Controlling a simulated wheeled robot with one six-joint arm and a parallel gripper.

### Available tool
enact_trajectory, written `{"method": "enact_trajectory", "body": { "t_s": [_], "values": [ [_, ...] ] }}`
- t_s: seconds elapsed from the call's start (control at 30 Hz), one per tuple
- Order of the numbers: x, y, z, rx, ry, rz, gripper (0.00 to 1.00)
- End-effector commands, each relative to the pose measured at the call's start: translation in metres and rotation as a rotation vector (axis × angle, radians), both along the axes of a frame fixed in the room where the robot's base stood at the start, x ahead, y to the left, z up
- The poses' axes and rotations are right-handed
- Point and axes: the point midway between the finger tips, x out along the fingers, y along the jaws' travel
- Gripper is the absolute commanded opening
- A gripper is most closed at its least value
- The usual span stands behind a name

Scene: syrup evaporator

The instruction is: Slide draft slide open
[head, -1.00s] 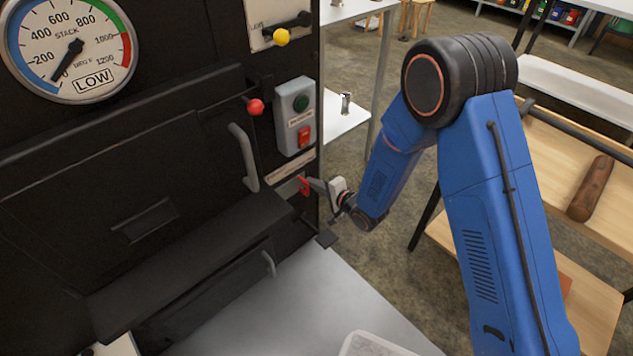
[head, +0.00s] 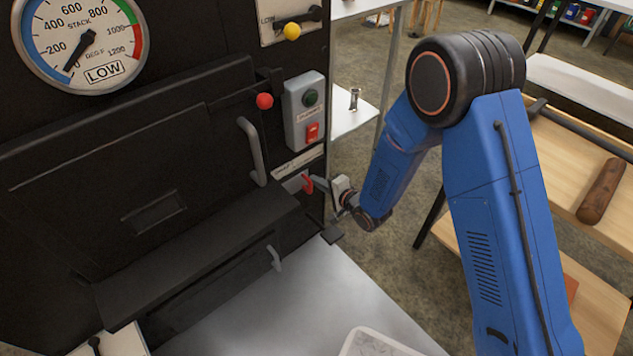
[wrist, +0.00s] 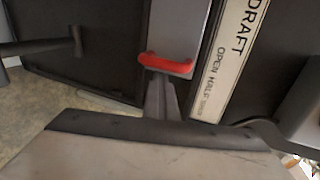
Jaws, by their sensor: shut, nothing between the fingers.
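The draft slide's red handle (head: 307,185) is at the lower right edge of the black evaporator front. In the wrist view the red handle (wrist: 165,64) is a bar on a grey metal plate (wrist: 180,25), beside a label (wrist: 232,50) reading DRAFT, OPEN, HALF and a smaller last word. My gripper (head: 319,184) reaches the handle from the right. In the wrist view my gripper (wrist: 157,80) is shut, with its tips right at the lower side of the red bar. I cannot tell whether they touch it. Nothing is held between the fingers.
A grey switch box (head: 304,110) with green and red buttons is above the handle. A red-knobbed lever (head: 264,101) and a grey door handle (head: 252,150) are to the left. A pale metal surface (head: 285,305) lies below. A wooden bench (head: 560,150) stands at right.

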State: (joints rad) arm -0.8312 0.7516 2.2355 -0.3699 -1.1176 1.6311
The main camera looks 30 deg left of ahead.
Motion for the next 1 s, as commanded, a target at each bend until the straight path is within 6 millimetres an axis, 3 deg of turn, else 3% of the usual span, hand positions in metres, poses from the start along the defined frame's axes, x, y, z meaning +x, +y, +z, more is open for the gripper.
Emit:
{"method": "enact_trajectory", "body": {
  "t_s": [0.27, 1.0],
  "values": [
    [0.006, 0.001, 0.005, 0.009, -0.007, 0.002, 0.0],
    [-0.02, -0.067, 0.019, 0.006, -0.004, -0.002, 0.0]
  ]
}}
